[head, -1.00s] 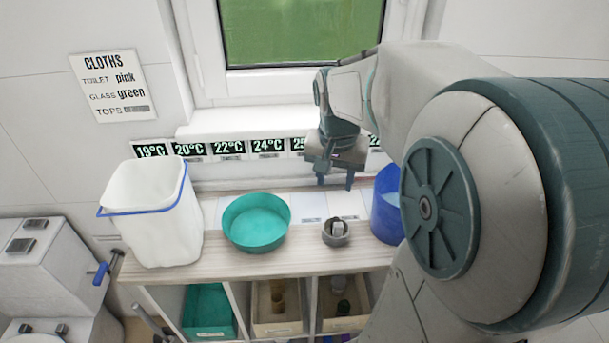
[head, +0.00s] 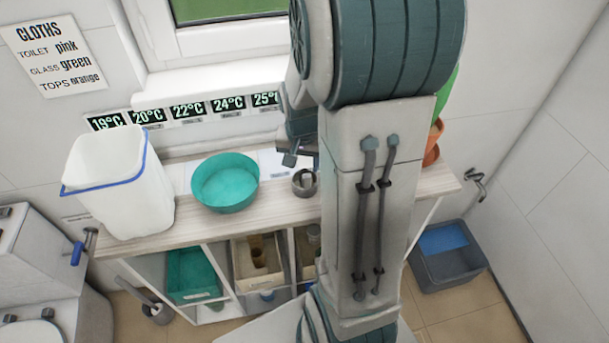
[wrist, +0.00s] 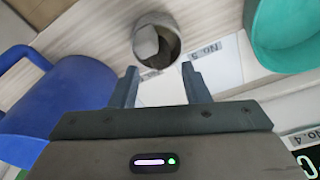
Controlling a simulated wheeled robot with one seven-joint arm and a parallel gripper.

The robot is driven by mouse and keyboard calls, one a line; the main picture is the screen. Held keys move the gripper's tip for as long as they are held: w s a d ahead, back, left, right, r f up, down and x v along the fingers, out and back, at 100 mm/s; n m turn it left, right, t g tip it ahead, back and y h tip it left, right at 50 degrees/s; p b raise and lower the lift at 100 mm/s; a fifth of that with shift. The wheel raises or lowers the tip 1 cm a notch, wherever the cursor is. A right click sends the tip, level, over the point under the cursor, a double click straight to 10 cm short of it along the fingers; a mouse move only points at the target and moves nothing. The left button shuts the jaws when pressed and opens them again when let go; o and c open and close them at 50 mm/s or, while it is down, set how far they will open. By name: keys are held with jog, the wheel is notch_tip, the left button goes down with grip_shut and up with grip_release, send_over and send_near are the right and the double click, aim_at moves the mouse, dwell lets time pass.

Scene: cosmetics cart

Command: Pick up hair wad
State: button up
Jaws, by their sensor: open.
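I cannot clearly make out a hair wad in these views. A small grey round cup (head: 304,183) stands on the wooden cart top. In the wrist view the cup (wrist: 172,30) has a light grey piece and something dark inside, too small to identify. My gripper (wrist: 159,74) is open and empty, its two fingers pointing toward the cup but apart from it. In the head view my gripper (head: 289,160) is above the back of the cart top, partly hidden by my arm.
A teal bowl (head: 226,182) and a white bin (head: 118,190) stand left of the cup. A blue jug (wrist: 70,95) is close beside my gripper in the wrist view. Numbered white cards (wrist: 222,70) lie on the top. A wall and window sill (head: 215,85) are behind.

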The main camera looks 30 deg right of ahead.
jog(key=shift+f, duration=0.7)
grip_shut()
jog(key=shift+r, duration=0.15)
